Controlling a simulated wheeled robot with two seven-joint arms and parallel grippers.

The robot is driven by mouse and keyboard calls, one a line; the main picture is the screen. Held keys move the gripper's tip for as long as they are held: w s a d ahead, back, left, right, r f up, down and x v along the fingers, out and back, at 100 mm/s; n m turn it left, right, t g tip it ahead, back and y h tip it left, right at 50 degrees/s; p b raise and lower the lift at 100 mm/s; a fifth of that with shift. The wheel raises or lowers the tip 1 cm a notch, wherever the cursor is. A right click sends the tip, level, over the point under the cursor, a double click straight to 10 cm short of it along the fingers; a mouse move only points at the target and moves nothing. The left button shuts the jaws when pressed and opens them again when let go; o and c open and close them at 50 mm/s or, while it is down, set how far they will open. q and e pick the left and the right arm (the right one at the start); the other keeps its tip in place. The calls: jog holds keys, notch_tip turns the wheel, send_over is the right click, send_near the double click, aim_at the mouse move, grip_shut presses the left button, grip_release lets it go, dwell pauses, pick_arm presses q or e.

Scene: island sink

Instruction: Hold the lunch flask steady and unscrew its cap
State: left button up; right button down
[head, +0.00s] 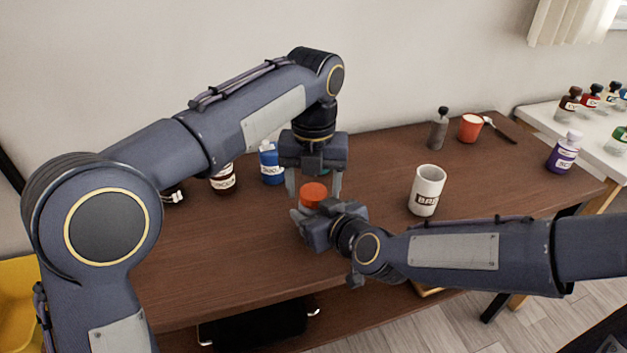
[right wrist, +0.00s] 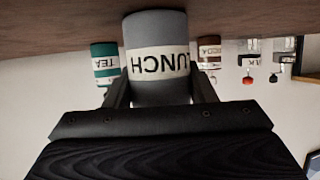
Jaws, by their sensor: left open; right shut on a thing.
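The lunch flask has an orange-red cap (head: 313,193) that shows between my two grippers in the head view. Its grey body with a white "LUNCH" label (right wrist: 160,61) fills the middle of the right wrist view, which sees it upside down. My right gripper (head: 303,217) is shut on the flask body from the front right. It also shows in the right wrist view, one finger on each side of the flask. My left gripper (head: 314,186) points down from above, open, with its fingers either side of the cap. The flask body is mostly hidden in the head view.
A white mug (head: 426,190) stands to the right on the brown table (head: 240,250). A blue bottle (head: 270,163) and a dark labelled bottle (head: 223,179) stand at the left. A grey bottle (head: 438,129), a red cup (head: 470,127) and a purple bottle (head: 564,152) are farther right.

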pick_arm(q)
jog(key=c, duration=1)
jog(key=n, duration=0.3)
jog(key=shift+n, duration=0.4)
jog(key=n, duration=1.3)
jog(key=o, duration=1.1)
jog(key=shift+r, duration=0.15)
